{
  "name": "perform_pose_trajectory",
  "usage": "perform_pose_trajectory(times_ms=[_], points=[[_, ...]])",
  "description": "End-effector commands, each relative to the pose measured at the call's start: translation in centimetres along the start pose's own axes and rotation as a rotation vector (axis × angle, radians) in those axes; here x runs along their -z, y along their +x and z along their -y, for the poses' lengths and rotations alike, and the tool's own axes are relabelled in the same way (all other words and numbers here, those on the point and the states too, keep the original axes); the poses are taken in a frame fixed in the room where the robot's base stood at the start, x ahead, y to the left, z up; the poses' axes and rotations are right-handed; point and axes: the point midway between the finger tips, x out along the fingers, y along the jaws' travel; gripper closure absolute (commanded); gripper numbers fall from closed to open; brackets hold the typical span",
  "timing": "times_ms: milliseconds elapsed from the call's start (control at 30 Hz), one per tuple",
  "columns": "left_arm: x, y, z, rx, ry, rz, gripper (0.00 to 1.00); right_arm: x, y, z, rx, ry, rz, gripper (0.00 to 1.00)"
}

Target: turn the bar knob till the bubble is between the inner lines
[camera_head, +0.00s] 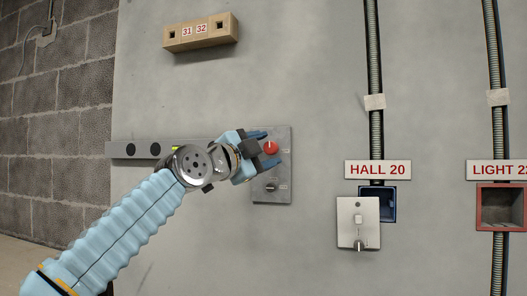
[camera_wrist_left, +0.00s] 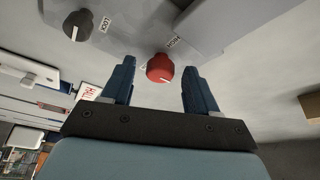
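A grey wall plate (camera_head: 285,190) carries a red knob (camera_head: 270,148) with a pale pointer line and a dark knob (camera_head: 270,187) below it. A long grey bar (camera_head: 125,150) lies left of the plate. A yellow-green vial (camera_head: 176,149) shows in part on it behind my left arm; bubble and lines cannot be made out. My left gripper (camera_head: 263,150) is open at the red knob. In the left wrist view the red knob (camera_wrist_left: 160,68) sits between the two fingers with gaps on both sides. The dark knob (camera_wrist_left: 78,25) there is marked LOCK. My right gripper is not in view.
A wooden block (camera_head: 200,32) marked 31 and 32 is above on the wall. To the right are the HALL 20 sign (camera_head: 377,169), a dark blue box (camera_head: 391,204), a hanging switch plate (camera_head: 357,222) and a red-framed box (camera_head: 502,208).

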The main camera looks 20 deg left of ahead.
Motion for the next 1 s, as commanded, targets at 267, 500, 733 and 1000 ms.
perform_pose_trajectory(times_ms=[267,500,733,1000], points=[[-0.2,-1.4,-0.3,0.002,-0.001,0.0,0.41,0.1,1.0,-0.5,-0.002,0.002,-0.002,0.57],[-0.4,-7.1,-0.6,0.004,0.001,0.002,0.41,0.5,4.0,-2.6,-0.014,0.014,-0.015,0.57],[-0.2,-11.9,-0.4,0.002,0.001,0.001,0.41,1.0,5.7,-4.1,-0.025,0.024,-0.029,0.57],[0.0,-13.8,-0.1,0.0,0.0,0.0,0.41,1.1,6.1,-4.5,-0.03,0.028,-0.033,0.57]])
